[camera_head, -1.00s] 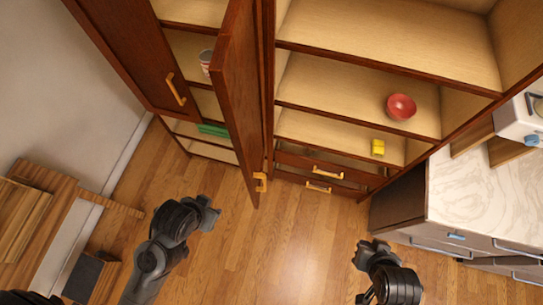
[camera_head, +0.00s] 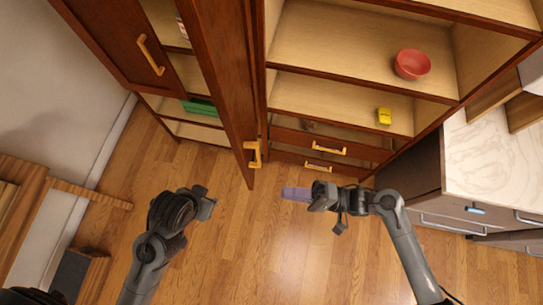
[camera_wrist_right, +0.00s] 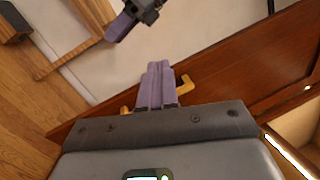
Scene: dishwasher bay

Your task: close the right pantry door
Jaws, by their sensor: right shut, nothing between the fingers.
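The right pantry door (camera_head: 222,80) is a dark reddish-brown panel standing open, edge toward me. Its yellow handle (camera_head: 253,153) is near its lower end. My right gripper (camera_head: 290,193) is to the right of this handle, apart from it, with its purple fingers pointing left. In the right wrist view the shut, empty fingers (camera_wrist_right: 158,75) lie in front of the door panel (camera_wrist_right: 245,68), and parts of the handle (camera_wrist_right: 185,85) show on both sides of them. My left gripper (camera_head: 208,204) is left of the door, over the floor; its finger opening is not clear.
The left pantry door (camera_head: 115,40) with its own handle hangs farther left. Green items (camera_head: 199,107) sit on a shelf between the doors. Right of the door, open shelves hold a red bowl (camera_head: 412,64) and a yellow object (camera_head: 384,116). A counter (camera_head: 500,150) stands at right.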

